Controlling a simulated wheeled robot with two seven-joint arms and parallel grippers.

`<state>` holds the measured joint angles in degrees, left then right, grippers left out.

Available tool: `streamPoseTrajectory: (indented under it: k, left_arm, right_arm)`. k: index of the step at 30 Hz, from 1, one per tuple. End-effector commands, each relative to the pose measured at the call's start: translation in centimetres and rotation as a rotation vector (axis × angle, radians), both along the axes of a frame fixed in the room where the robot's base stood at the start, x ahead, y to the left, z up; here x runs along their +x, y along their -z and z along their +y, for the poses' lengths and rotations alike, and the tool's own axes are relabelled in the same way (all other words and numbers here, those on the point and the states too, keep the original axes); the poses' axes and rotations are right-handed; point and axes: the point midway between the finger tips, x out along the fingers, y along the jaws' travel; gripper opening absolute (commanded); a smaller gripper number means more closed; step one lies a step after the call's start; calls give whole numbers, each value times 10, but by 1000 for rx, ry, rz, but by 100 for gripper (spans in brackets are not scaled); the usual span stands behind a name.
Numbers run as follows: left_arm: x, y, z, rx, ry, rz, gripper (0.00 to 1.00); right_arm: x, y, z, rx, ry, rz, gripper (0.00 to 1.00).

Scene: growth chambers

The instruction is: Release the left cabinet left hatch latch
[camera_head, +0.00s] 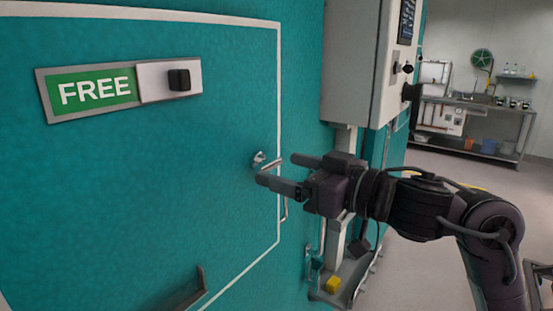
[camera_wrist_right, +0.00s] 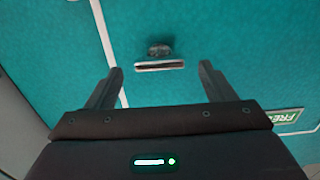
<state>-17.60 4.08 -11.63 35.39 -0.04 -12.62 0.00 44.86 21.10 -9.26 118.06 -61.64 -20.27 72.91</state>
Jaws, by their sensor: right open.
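A small silver latch handle (camera_head: 266,164) sits on the teal hatch (camera_head: 150,160), near the hatch's white outlined right edge. My right gripper (camera_head: 277,170) is open at the latch, with its two fingers spread above and below the handle in the head view. In the right wrist view the latch (camera_wrist_right: 160,65) lies ahead, between the open fingers of the gripper (camera_wrist_right: 163,76) and apart from both. Contact is not visible. My left gripper is not in view.
A green FREE sign (camera_head: 95,90) with a black slider knob (camera_head: 179,80) is mounted on the hatch. A dark handle (camera_head: 185,293) sticks out at lower left. A grey control box (camera_head: 362,60) stands right of the hatch. A lab bench (camera_head: 475,115) is far behind.

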Motion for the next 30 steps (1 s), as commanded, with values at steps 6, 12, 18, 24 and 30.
streamPoseTrajectory:
  k: [6,12,18,24,30]
  left_arm:
    - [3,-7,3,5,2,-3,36]
    - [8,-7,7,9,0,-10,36]
    - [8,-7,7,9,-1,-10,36]
    - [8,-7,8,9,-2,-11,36]
    - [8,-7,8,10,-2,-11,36]
  right_arm:
    - [13,-1,18,1,-1,1,76]
    - [15,0,20,1,0,-1,76]
    - [15,0,20,1,0,-1,63]
    - [15,0,20,1,0,0,37]
    - [15,0,19,-3,0,-5,32]
